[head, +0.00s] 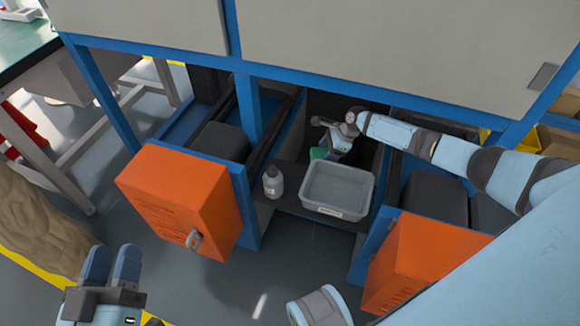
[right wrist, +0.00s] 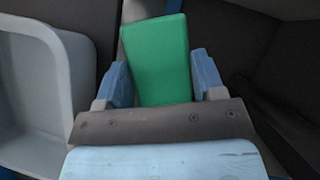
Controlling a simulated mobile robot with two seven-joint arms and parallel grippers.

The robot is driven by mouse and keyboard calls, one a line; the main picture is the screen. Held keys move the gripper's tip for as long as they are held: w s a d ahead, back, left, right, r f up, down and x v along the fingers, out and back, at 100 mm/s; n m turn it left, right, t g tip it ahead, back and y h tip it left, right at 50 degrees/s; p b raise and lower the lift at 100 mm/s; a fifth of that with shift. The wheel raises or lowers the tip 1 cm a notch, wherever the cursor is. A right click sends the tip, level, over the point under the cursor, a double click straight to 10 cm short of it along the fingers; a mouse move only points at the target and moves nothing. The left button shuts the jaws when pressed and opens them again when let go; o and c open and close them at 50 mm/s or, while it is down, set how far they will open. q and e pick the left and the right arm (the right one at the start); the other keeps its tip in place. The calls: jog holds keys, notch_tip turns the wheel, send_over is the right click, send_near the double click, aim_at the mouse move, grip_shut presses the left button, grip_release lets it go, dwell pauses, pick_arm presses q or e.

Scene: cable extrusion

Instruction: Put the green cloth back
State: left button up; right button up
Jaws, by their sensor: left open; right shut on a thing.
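The green cloth (head: 318,153) shows as a small green patch at the back of the dark shelf in the head view. In the right wrist view the cloth (right wrist: 156,60) is a flat green block between the two blue fingers of my right gripper (right wrist: 160,82), which is shut on it. In the head view my right gripper (head: 327,150) reaches into the open cabinet behind the grey tray and hides part of the cloth. I cannot tell whether the cloth touches the shelf. My left gripper (head: 112,262) is open and empty at the lower left, away from the cabinet.
A grey tray (head: 365,204) and a white bottle (head: 272,184) stand on the shelf (head: 287,203). Blue frame posts border the opening. The floor in front is clear.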

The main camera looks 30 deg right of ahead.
jog(key=b, duration=0.3)
send_near(283, 171)
jog(key=w+d+f, duration=0.1)
jog(key=w+f, duration=0.3)
jog(key=w, duration=0.1)
jog(key=shift+s+a, duration=0.75)
jog(key=shift+s, duration=0.1)
jog(key=shift+s+a+f+b, duration=0.1)
jog(key=shift+s+a+b, duration=0.4)
jog(key=shift+s+a, duration=0.55)
jog(key=shift+a+f+b, duration=0.1)
jog(key=shift+f+b, duration=0.35)
jog(key=shift+b, duration=0.1)
jog(key=shift+w+f, duration=0.1)
jog(key=shift+f, duration=0.05)
pick_arm(q)
notch_tip(283, 171, down, 8)
jog(key=m+g, duration=0.1)
jog(key=g, duration=0.2)
jog(key=shift+w+d+r, duration=0.2)
jog(key=shift+w+r, duration=0.05)
jog(key=shift+r, duration=0.1)
jog(key=shift+s, duration=0.1)
pick_arm(e)
jog(key=o, duration=0.8)
